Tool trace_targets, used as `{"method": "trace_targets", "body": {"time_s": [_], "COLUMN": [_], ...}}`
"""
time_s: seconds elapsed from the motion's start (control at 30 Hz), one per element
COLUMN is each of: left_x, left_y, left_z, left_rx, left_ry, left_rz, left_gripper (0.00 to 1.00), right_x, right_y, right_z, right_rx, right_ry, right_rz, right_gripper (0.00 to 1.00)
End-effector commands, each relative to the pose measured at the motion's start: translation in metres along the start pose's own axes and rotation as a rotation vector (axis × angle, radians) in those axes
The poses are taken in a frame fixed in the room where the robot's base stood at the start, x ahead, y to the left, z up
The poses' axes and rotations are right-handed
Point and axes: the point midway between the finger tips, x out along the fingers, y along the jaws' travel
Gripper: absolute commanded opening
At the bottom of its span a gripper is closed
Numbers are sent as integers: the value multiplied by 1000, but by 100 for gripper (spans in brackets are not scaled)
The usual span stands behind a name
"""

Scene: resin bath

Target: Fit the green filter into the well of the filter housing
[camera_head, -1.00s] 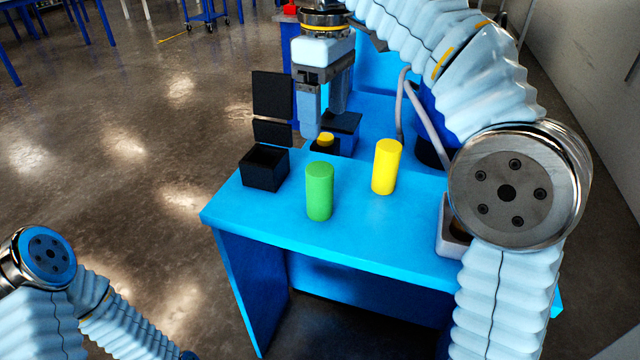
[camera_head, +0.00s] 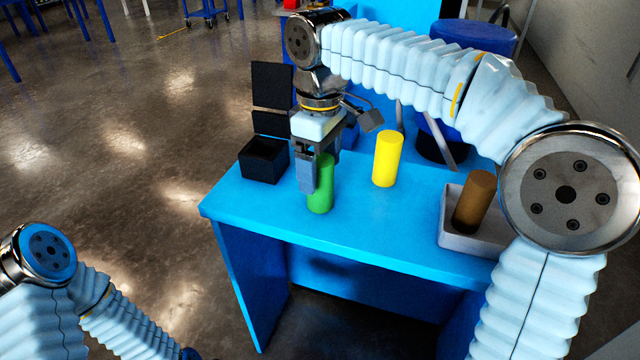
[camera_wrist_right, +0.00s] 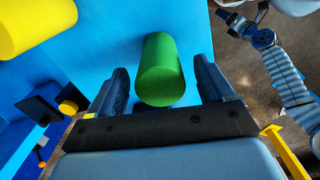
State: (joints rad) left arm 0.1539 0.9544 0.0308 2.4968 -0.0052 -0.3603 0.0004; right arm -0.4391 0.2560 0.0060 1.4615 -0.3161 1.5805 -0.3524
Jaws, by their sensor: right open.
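The green filter (camera_head: 321,197) is an upright cylinder on the blue table, near its front edge. It also shows in the right wrist view (camera_wrist_right: 160,65). My right gripper (camera_head: 312,188) points down over it, open. Its fingers stand on either side of the filter, with gaps showing in the wrist view. A black open-topped box (camera_head: 262,172) with a raised lid stands behind and left of the filter; it looks like the filter housing, and its well appears empty. My left arm is at the lower left, its gripper out of view.
A yellow cylinder (camera_head: 387,160) stands right of the green filter. A brown cylinder (camera_head: 474,200) leans in a grey tray (camera_head: 446,236) at the table's right. A dark box with a yellow button (camera_wrist_right: 68,106) shows in the wrist view. The table's front left is clear.

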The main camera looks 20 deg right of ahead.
Motion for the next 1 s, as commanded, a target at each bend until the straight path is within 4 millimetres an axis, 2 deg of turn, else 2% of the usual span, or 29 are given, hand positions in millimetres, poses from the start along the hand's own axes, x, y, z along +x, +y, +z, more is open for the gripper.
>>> {"method": "trace_targets", "body": {"time_s": [0.17, 0.57, 0.83, 1.0], "left_x": [0, 0, -1, -3], "left_y": [0, 0, 0, 1], "left_z": [0, 0, 0, 0], "left_rx": [0, 0, 0, 0], "left_ry": [0, 0, 0, 0], "left_rz": [0, 0, 0, 0], "left_gripper": [77, 77, 77, 77], "right_x": [0, -1, -2, -17], "right_y": [0, 0, 0, 0], "right_z": [0, 0, 0, -1], "right_rx": [0, 0, 0, 0], "right_ry": [1, 1, 2, 4], "right_rz": [0, 0, 1, 1], "right_gripper": [80, 18, 18, 18]}}
